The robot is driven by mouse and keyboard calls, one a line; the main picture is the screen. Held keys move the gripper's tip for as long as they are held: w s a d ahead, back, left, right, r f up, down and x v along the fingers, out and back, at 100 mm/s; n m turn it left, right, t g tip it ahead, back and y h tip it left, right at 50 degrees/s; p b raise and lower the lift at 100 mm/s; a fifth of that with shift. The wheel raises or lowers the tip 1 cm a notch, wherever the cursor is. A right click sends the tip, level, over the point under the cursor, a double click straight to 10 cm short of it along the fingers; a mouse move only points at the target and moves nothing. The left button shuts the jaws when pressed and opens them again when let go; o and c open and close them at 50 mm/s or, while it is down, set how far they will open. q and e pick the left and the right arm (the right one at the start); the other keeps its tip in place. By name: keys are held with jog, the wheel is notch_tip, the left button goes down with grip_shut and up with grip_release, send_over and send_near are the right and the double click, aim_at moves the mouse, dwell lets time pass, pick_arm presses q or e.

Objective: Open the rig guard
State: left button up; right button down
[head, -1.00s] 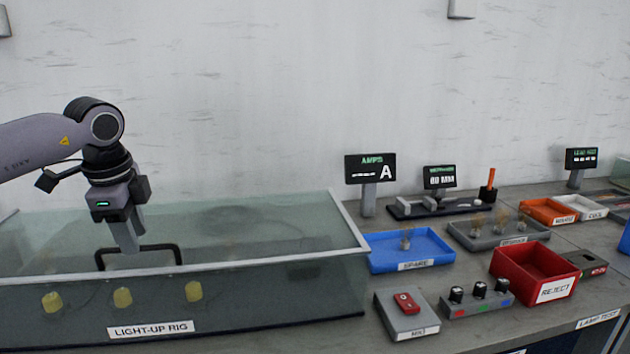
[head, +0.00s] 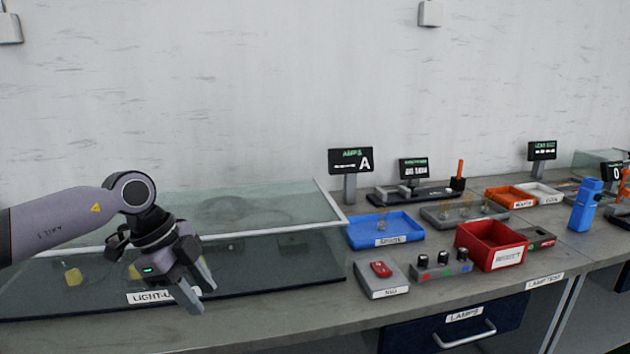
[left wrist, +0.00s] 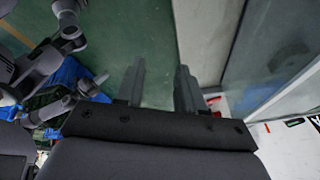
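The light-up rig (head: 300,268) is a long glass box at the left of the bench, with yellow lumps (head: 72,275) inside. Its guard (head: 335,200) is a clear panel with a pale frame across the top. It looks flat and closed. The guard's black handle does not show now; my left arm covers part of the front. My left gripper (head: 197,288) is in front of the rig, tilted down, its two fingers apart and empty. In the left wrist view its fingers (left wrist: 158,88) are also apart with nothing between.
Right of the rig are a grey box with a red button (head: 381,269), a knob panel (head: 440,264), a blue tray (head: 400,222) and a red reject bin (head: 490,240). Small displays (head: 350,161) stand behind. Floor (left wrist: 150,30) shows clear past the fingers.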

pick_arm(q)
jog(key=s+d+m+h+p, duration=0.1)
jog(key=s+d+h, duration=0.35)
jog(key=d, duration=0.25)
jog(key=s+d+f+m+h, duration=0.1)
jog(key=s+d+h, duration=0.2)
jog(key=d+h, duration=0.35)
jog(key=s+d+m+h+p, duration=0.1)
jog(key=s+d+h, duration=0.2)
jog(key=d, duration=0.6)
jog(key=a+f+n+t+y+p, duration=0.2)
jog(key=a+f+n+t+y, duration=0.8)
jog(key=n+t, duration=0.6)
jog(key=s+a+f+n+g+y, duration=0.4)
jog(key=s+a+f+g+y, duration=0.2)
jog(key=s+a+f, duration=0.7)
jog(key=shift+s+a+f+n+p, duration=0.3)
jog(key=shift+s+f+p, duration=0.1)
jog(key=shift+s+f, duration=0.3)
